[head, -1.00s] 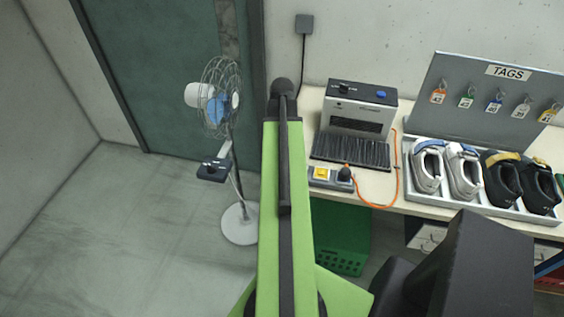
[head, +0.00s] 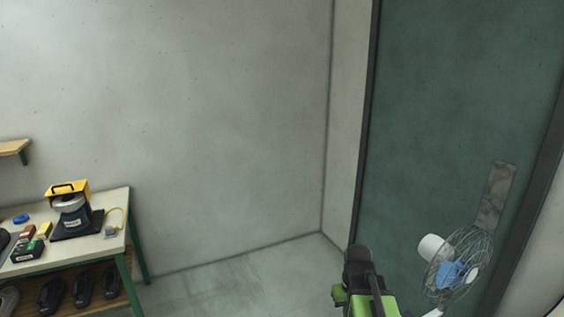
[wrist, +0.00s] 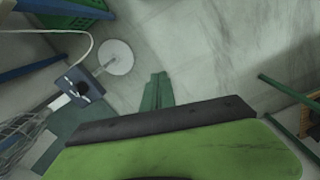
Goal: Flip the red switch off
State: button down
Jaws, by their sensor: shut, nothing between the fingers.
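I cannot make out a red switch in either current view. In the wrist view, the two narrow dark-green fingers of my gripper (wrist: 157,76) lie side by side, shut and empty, pointing down over bare floor. The fingers do not show in the head view. The standing fan (head: 460,268) is at the lower right of the head view, beside my arm.
A table (head: 115,240) at the left of the head view carries a yellow-topped device (head: 70,190) and small red, green and yellow items, too small to tell. Shoes sit on its lower shelf. A dark green door (head: 440,130) stands behind the fan. Floor (head: 250,280) between is clear.

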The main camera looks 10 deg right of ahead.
jog(key=s+a, duration=0.1)
jog(key=a, duration=1)
jog(key=shift+s+a, duration=0.3)
jog(key=shift+a, duration=0.05)
